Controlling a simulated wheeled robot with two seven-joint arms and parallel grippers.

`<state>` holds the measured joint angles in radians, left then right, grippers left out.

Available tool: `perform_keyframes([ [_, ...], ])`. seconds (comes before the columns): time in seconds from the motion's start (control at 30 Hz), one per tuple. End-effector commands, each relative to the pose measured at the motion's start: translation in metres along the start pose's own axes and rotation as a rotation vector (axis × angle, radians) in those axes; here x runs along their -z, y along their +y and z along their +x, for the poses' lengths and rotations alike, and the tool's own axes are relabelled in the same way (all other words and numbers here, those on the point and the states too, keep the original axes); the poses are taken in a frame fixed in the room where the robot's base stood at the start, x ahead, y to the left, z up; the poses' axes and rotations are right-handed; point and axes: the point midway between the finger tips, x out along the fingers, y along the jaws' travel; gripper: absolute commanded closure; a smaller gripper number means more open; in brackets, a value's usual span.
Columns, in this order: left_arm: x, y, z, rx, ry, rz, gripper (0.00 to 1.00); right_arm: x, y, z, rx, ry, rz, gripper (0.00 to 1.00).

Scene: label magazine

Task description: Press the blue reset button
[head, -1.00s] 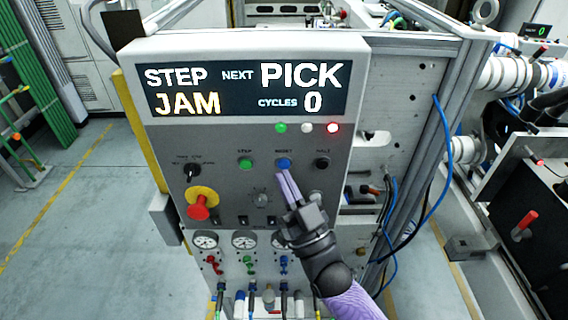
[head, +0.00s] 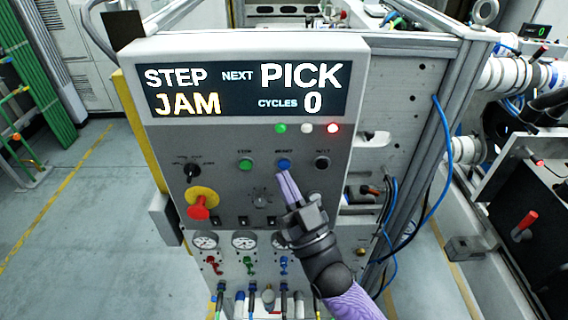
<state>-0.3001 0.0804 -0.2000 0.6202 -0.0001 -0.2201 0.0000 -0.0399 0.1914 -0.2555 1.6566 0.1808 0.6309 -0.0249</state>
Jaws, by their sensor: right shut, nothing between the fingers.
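The blue reset button (head: 284,163) sits on the grey control panel (head: 165,145), between a green button (head: 245,164) on its left and a black button (head: 322,163) on its right. My right gripper (head: 281,175) comes up from below right, its fingers shut together and empty. The fingertips are just below the blue button in the picture. I cannot tell whether they touch it. The display (head: 250,90) reads STEP, NEXT PICK, JAM and CYCLES 0. My left gripper is not in view.
A red mushroom knob (head: 198,207) on a yellow collar stands out at the panel's lower left. A black selector switch (head: 192,171) is above it. Gauges (head: 205,241) and small coloured valves are below. A red lamp (head: 333,128) is lit above the buttons.

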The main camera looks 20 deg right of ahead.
Motion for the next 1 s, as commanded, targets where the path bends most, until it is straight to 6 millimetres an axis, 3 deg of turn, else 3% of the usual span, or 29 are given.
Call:
perform_keyframes([
  [1.0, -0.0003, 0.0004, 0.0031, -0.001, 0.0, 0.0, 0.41, -0.0042, 0.0043, 0.0059, 0.0, 0.0, 0.0, 1.0],
])
